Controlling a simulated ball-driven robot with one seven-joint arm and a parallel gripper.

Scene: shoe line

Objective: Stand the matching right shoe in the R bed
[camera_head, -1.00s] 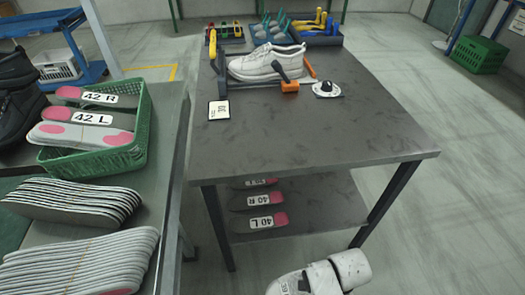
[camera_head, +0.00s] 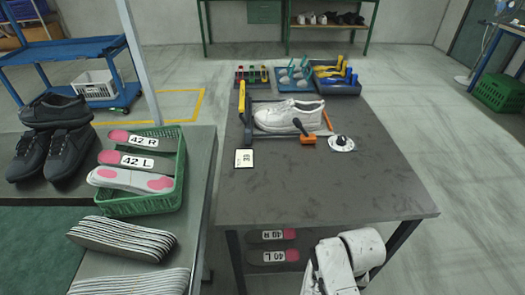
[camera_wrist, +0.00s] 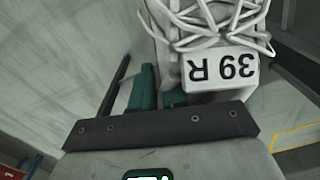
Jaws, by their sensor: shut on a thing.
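My gripper (camera_wrist: 158,92) is shut on a white lace-up shoe (camera_wrist: 205,30) with a tag reading 39 R. The tag appears upside down in the wrist view, and the sole is out of sight. My white arm covers much of the gripper in the head view, at the near edge of the table. A white shoe (camera_head: 283,117) rests in a frame (camera_head: 246,118) on the grey table; the R bed cannot be made out clearly. A card reading 39 (camera_head: 244,158) lies in front of the frame.
An orange-headed tool (camera_head: 307,140) and a round white-based item (camera_head: 341,144) lie near the shoe on the table (camera_head: 320,190). Tool trays (camera_head: 297,86) stand at its back. A green basket (camera_head: 130,203) of insoles is left. The table's near half is clear.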

